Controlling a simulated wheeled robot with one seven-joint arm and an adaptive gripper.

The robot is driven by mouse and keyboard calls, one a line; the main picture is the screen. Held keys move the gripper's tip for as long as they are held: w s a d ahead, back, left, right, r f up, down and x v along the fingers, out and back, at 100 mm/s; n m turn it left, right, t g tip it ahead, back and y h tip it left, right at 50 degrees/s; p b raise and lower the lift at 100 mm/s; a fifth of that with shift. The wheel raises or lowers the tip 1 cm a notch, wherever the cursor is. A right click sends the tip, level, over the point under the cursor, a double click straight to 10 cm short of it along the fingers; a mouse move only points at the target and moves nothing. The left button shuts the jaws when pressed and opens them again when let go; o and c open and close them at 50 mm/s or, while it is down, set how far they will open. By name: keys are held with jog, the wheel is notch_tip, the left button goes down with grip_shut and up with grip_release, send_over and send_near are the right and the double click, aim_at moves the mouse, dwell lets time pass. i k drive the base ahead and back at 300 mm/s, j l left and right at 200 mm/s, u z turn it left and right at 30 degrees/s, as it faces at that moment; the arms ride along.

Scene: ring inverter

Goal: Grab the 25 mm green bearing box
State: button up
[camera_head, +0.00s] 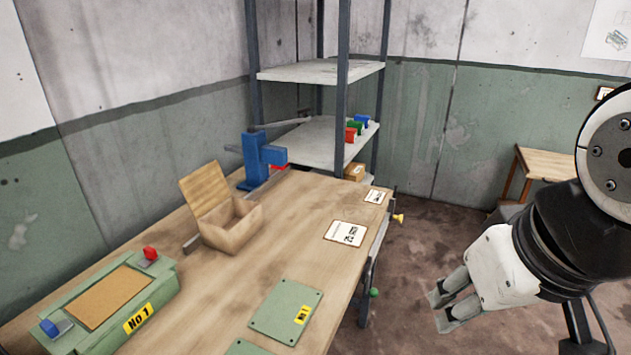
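A small green box (355,129) sits on the middle shelf of the metal rack, between a red box (350,135) and a blue box (362,120). It is small and far off, and no size marking can be read on it. My gripper (441,306) is at the lower right, over the floor to the right of the workbench, well away from the rack. Its two grey fingers point left with a gap between them, and nothing is between them.
The wooden workbench (205,290) carries an open wooden box (232,222), a blue press (255,160), a green No 1 fixture (165,290) and green plates. The rack (342,80) stands behind it. A cardboard box (354,172) is on a lower shelf. Floor (425,230) right of the bench is clear.

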aim_at(359, 125)
jog(key=i+l+u, duration=0.1)
jog(key=i+l, duration=0.2)
jog(key=l, duration=0.3)
jog(key=i+l+u, duration=0.15)
jog(key=l, duration=0.45)
jog(key=i+l+u, duration=0.1)
jog(key=i+l, duration=0.2)
jog(key=l, duration=0.3)
jog(key=i+l+u, duration=0.15)
jog(key=l, duration=0.5)
jog(key=i+l+u, duration=0.1)
jog(key=l, duration=0.55)
jog(key=i+l+u, duration=0.15)
jog(key=l, duration=0.55)
jog(key=i+l+u, duration=0.1)
jog(key=l, duration=0.6)
jog(key=i+l+u, duration=0.15)
jog(key=l, duration=0.6)
jog(key=i+j, duration=0.05)
